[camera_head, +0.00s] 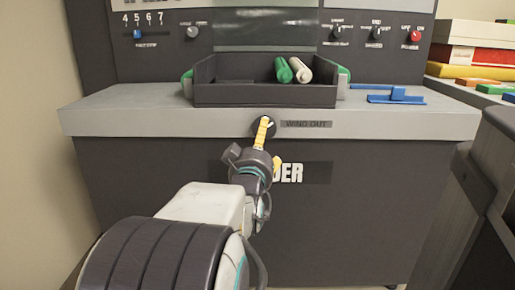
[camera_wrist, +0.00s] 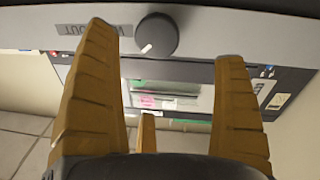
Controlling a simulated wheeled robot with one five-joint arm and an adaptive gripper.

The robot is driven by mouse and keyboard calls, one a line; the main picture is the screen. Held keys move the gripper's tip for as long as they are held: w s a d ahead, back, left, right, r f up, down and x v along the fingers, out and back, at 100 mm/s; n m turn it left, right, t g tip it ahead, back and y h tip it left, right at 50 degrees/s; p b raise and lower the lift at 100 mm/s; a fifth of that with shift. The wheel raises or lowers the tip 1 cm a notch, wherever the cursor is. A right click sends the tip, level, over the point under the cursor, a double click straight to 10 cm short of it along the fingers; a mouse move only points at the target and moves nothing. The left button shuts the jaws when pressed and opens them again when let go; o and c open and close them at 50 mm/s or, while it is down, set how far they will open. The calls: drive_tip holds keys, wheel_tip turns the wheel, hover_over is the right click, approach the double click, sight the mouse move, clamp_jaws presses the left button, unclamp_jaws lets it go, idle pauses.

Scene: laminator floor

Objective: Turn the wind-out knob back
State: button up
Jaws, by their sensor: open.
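The wind-out knob (camera_head: 254,128) is a round dark knob on the front edge of the grey machine's ledge, left of the "WIND OUT" label (camera_head: 306,124). A yellow finger partly hides it in the head view. In the wrist view, the knob (camera_wrist: 160,31) shows whole, with a white pointer mark at its lower left; the label (camera_wrist: 90,30) appears upside down beside it. My gripper (camera_head: 270,141) is open in front of the knob. In the wrist view, the yellow fingers of my gripper (camera_wrist: 166,43) are spread either side of the knob, apparently without gripping it.
A dark tray (camera_head: 265,96) with a green and a pale roll sits on the ledge above the knob. A blue part (camera_head: 396,97) lies on the ledge to the right. A dark cabinet (camera_head: 480,200) stands at the right, with stacked boxes (camera_head: 480,55) behind.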

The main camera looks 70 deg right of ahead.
drive_tip(key=shift+s+a, duration=0.15)
drive_tip(key=shift+a, duration=0.5)
